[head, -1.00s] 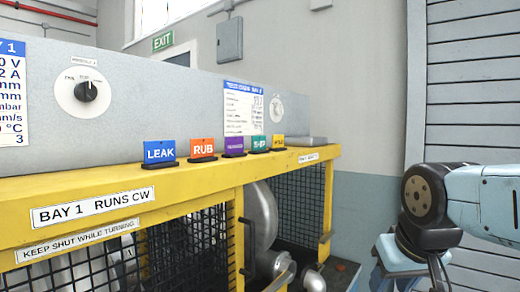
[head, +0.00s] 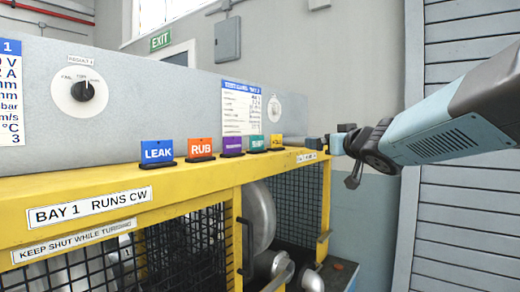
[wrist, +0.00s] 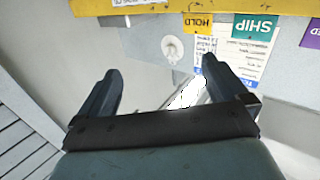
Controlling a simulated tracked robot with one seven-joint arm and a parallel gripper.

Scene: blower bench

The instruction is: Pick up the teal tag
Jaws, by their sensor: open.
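The teal tag (head: 257,144), lettered SHIP, stands in a dark base on the yellow ledge, between the purple tag (head: 232,146) and the yellow HOLD tag (head: 276,141). In the wrist view the picture is upside down, and the teal tag (wrist: 255,27) shows near the top, right of centre. My gripper (head: 327,142) is at the right end of the ledge, right of the teal tag and apart from it. In the wrist view my gripper (wrist: 160,70) has its fingers spread with nothing held between them.
The blue LEAK tag (head: 157,151) and orange RUB tag (head: 201,149) stand farther left on the yellow ledge (head: 100,181). A grey panel (head: 170,105) with a dial and a notice sheet (head: 241,107) rises behind. Black mesh guards are below.

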